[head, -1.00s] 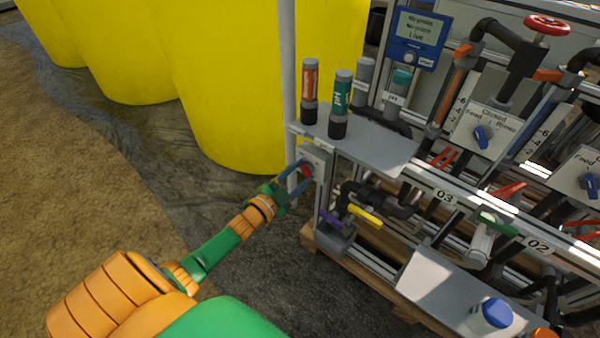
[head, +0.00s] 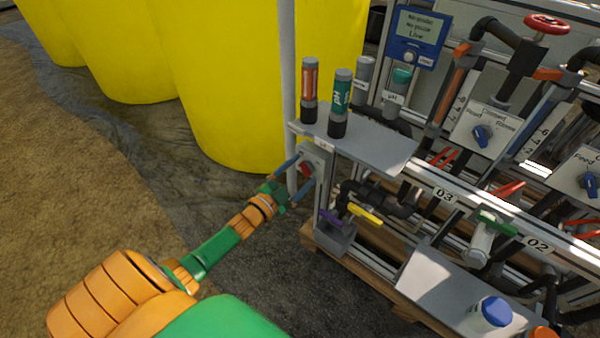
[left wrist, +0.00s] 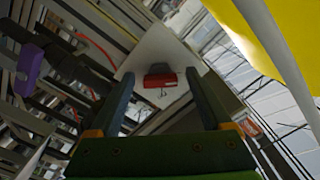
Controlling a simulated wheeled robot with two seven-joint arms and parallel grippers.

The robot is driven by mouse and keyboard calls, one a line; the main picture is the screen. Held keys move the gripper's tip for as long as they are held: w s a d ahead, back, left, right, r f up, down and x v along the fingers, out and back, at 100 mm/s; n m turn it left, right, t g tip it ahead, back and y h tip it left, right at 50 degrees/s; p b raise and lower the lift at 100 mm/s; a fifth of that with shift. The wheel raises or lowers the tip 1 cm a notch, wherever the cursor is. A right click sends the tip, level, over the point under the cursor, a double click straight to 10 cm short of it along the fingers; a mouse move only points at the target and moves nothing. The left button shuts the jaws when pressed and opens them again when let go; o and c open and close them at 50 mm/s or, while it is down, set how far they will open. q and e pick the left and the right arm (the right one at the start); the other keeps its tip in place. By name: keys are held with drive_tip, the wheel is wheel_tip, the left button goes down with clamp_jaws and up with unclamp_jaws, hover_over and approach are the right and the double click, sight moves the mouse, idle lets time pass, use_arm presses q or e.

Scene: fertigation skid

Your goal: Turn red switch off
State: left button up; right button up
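The red switch (head: 306,169) sits on a pale grey box at the near left end of the skid. In the left wrist view the red switch (left wrist: 160,80) shows as a red bar lying across the picture on a light plate (left wrist: 158,52). My left gripper (head: 305,170) is open in front of the box, with one finger to each side of the switch. In the left wrist view the fingers of my left gripper (left wrist: 159,78) stand wide apart, with clear gaps to the switch. Nothing is held. My right gripper is not in view.
A grey shelf (head: 375,148) with upright probes, one of them teal (head: 340,95), stands above and right of the switch box. A yellow-handled valve (head: 365,215) and a purple handle (head: 330,216) are below. Large yellow tanks (head: 215,80) stand behind. Open ground lies to the left.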

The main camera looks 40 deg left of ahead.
use_arm(q)
drive_tip(key=s+p, duration=0.2)
drive_tip(key=s, duration=0.5)
drive_tip(key=shift+a, duration=0.3)
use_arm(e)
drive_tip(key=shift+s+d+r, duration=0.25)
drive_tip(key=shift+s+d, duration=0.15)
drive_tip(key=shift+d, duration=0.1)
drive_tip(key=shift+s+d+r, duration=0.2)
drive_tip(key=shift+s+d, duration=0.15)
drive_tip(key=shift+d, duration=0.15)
